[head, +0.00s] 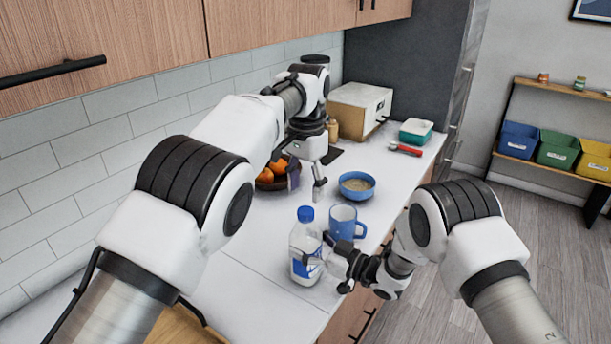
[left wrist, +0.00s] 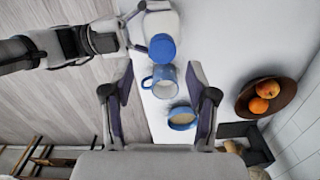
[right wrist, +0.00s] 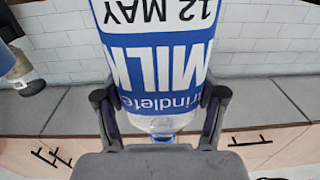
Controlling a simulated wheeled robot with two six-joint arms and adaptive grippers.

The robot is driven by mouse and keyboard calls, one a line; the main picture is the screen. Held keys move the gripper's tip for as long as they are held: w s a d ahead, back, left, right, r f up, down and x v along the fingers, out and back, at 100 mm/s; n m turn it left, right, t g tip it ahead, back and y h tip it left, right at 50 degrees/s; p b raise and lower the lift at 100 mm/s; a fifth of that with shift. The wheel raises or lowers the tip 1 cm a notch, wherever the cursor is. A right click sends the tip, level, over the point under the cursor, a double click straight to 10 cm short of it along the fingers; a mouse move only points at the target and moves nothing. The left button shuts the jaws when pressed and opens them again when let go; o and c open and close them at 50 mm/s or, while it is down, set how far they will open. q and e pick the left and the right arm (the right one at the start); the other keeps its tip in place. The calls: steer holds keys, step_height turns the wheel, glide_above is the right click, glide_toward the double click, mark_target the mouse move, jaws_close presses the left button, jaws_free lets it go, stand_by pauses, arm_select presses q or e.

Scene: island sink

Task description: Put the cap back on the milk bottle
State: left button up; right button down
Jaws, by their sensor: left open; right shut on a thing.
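The milk bottle (head: 303,262) stands upright, white with a blue label, near the counter's front edge. The blue cap (head: 306,214) sits on its top; I cannot tell how tightly. My right gripper (head: 327,255) is shut on the bottle's body. In the right wrist view the bottle (right wrist: 160,60) hangs upside down in the picture between the fingers, with the cap (right wrist: 164,136) partly hidden below. My left gripper (head: 319,188) is open and empty, above the counter behind the bottle. The left wrist view looks down on the cap (left wrist: 162,47), ahead of the open fingers.
A blue mug (head: 345,222) stands right behind the bottle, with a blue bowl (head: 357,185) farther back. A brown fruit bowl (head: 265,180) is beside my left gripper. A teal-and-white container (head: 416,132) and a red-handled item (head: 405,150) lie at the back. The counter left of the bottle is clear.

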mark_target(306, 210)
arm_select(q)
steer(key=n, duration=0.3)
steer(key=r+n, duration=0.1)
steer(key=n, duration=0.6)
steer(key=shift+r, duration=0.3)
steer(key=shift+w+r+n, duration=0.15)
steer(key=shift+r+n, duration=0.05)
steer(key=shift+n, duration=0.2)
steer(key=shift+w, duration=0.1)
steer(key=shift+f, duration=0.1)
step_height(306, 210, down, 8)
